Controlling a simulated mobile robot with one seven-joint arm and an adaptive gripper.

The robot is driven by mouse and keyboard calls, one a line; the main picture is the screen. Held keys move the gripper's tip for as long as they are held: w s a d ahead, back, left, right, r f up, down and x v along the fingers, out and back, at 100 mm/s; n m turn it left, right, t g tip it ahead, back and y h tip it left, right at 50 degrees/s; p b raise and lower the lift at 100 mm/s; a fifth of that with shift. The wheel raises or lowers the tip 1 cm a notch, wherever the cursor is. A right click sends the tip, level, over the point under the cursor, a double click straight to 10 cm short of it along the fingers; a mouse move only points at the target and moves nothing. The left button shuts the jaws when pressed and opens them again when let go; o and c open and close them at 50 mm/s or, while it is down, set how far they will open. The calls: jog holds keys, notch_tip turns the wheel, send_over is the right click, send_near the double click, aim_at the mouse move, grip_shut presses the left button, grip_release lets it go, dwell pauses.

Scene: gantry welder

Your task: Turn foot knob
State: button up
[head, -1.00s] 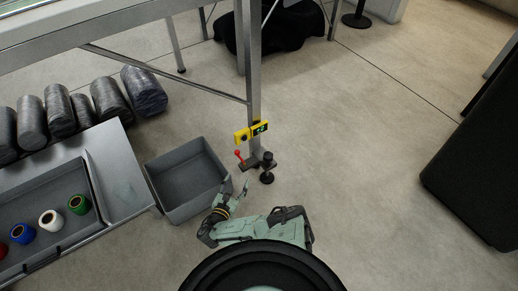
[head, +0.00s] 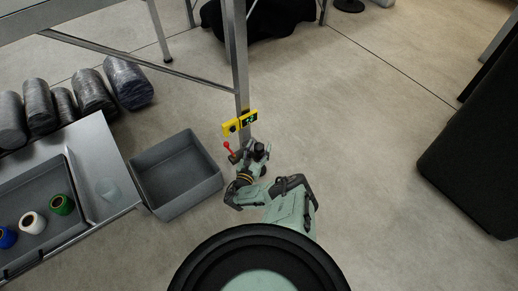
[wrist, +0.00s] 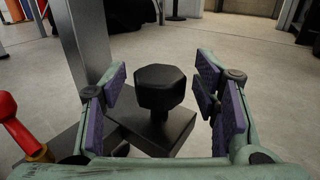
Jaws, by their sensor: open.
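The foot knob (wrist: 162,88) is a black faceted knob on a dark stem, standing on a dark foot plate (wrist: 190,122) at the base of a grey metal leg (wrist: 82,38). In the head view the knob (head: 260,147) is small and partly crowded by my gripper. My gripper (wrist: 163,95) is open, with its purple-padded fingers on the left and right of the knob. Gaps show between the pads and the knob, so they appear apart from it. The red-handled lever (head: 227,148) stands just left of the knob and also shows in the wrist view (wrist: 12,125).
A grey open bin (head: 178,175) stands left of my gripper. A metal table with spools (head: 62,205) is at far left. The floor on the right is clear up to a black panel.

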jog(key=shift+w, duration=0.3)
jog(key=shift+c, duration=0.5)
jog(key=c, duration=1.1)
